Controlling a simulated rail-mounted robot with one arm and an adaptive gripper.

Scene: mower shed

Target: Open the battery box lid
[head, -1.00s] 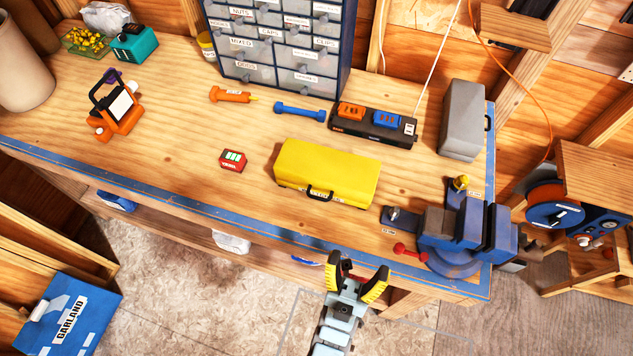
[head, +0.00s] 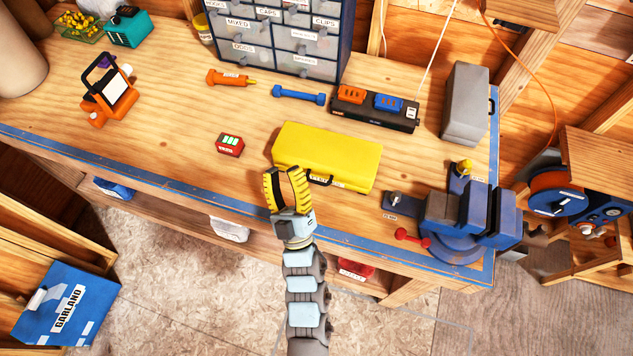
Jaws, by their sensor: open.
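A long yellow box (head: 328,150) with a closed lid lies on the workbench. It has a black handle (head: 320,181) and a small label on its front face; I cannot read the label well enough to tell whether this is the battery box. My gripper (head: 283,172) has yellow and black fingers, which are apart with nothing between them. It is at the bench's front edge, left of the handle, and its fingertips overlap the yellow box's front left corner in the picture. I cannot tell whether they touch it.
A grey box (head: 465,100) stands at the back right. A blue vise (head: 455,215) is right of the yellow box. A charger (head: 375,108) with orange and blue packs sits behind. A small red item (head: 230,145) lies left, with bare bench (head: 175,150) around it.

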